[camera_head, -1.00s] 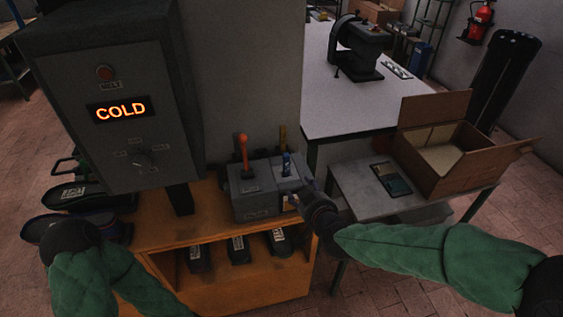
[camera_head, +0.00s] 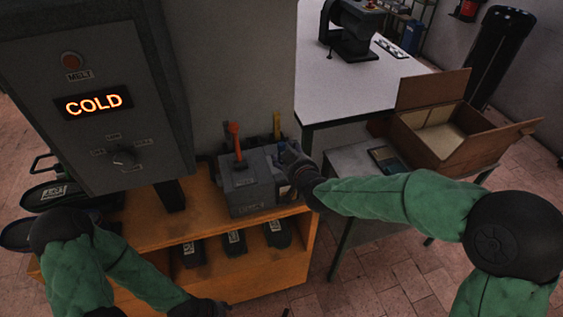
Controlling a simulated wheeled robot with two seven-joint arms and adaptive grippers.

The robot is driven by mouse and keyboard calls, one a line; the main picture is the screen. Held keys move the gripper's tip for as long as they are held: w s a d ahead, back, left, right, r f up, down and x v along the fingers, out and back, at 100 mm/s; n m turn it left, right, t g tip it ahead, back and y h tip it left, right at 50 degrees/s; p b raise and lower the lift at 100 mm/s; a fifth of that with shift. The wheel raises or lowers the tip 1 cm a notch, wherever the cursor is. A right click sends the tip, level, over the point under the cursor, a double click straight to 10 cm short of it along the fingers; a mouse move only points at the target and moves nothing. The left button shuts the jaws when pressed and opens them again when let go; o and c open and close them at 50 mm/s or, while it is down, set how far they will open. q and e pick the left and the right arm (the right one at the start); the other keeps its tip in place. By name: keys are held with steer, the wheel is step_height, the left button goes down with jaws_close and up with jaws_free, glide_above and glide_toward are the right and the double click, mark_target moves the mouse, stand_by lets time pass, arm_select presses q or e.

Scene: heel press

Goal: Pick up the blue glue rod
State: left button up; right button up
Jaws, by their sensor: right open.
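The blue glue rod (camera_head: 281,147) stands upright in the right part of a grey holder block (camera_head: 243,190) on the orange wooden shelf unit. My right gripper (camera_head: 288,157) is at the rod's right side, very close to it and partly covering it. It is open; whether the fingers touch the rod cannot be told. An orange rod (camera_head: 235,142) stands in the same block to the left, and a yellow rod (camera_head: 276,124) shows behind the blue one. My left gripper (camera_head: 222,307) is low at the bottom edge, partly cut off, away from the rods.
A grey machine cabinet (camera_head: 100,140) with a lit "COLD" display overhangs the left side. Several dark pieces lie in the lower shelf (camera_head: 233,243). An open cardboard box (camera_head: 447,140) stands on a small side table (camera_head: 347,160) at right, behind my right arm. A white table (camera_head: 385,85) is beyond.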

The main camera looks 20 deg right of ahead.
mark_target(283, 150)
steer(key=shift+b+x, duration=0.65)
steer(key=shift+x, duration=1.7)
steer(key=shift+d+r, duration=0.1)
steer(key=shift+d, duration=0.05)
jaws_close()
